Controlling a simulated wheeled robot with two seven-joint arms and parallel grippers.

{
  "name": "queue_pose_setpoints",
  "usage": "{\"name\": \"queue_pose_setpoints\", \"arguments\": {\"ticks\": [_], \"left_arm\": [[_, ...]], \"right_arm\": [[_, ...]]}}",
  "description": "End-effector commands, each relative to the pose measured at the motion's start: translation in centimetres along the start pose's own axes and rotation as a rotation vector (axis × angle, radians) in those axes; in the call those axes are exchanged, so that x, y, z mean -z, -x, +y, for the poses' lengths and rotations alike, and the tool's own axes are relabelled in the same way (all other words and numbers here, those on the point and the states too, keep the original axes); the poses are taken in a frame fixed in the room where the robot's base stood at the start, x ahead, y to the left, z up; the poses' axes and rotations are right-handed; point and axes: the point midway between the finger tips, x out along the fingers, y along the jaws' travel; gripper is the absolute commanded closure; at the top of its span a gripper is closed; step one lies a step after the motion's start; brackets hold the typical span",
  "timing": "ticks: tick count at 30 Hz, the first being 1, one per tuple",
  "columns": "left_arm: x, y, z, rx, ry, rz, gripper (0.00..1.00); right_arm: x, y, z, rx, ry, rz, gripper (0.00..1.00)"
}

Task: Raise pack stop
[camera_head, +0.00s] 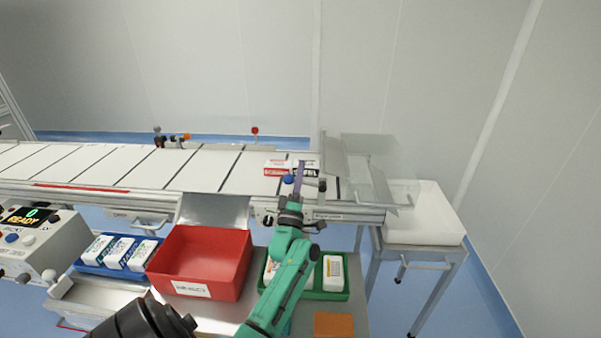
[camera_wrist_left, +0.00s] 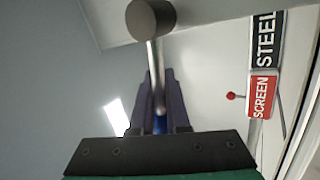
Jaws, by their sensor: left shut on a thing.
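My left gripper (camera_head: 298,181) reaches over the near edge of the conveyor's right part, its purple fingers shut on the pack stop. In the left wrist view the fingers (camera_wrist_left: 160,108) are on both sides of the stop's metal rod (camera_wrist_left: 154,65). The rod ends in a dark grey round knob (camera_wrist_left: 151,19), and a bit of blue (camera_wrist_left: 160,125) shows between the fingers. In the head view a blue knob (camera_head: 288,179) is just left of the fingers. The fingers hide part of the stop. My right gripper is not in view.
A red and black sign reading SCREEN and STEEL (camera_wrist_left: 262,85) lies beyond the gripper. A clear guard (camera_head: 368,165) stands to the right. A red bin (camera_head: 205,258), a blue tray of white packs (camera_head: 119,253) and a green tray (camera_head: 333,293) lie in front of the conveyor (camera_head: 120,165).

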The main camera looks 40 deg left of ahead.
Motion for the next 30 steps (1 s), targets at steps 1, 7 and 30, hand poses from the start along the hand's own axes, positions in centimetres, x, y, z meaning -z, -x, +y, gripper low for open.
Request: {"name": "queue_pose_setpoints", "arguments": {"ticks": [1,7,30], "left_arm": [[0.0,0.0,0.0,0.001,0.003,0.0,1.0],[0.0,0.0,0.0,0.001,0.002,0.0,0.57],[-0.1,10.5,-0.5,0.004,0.001,-0.002,0.57]], "right_arm": [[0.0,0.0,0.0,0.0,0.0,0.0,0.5],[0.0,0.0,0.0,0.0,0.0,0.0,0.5],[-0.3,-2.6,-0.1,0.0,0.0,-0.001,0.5]]}}
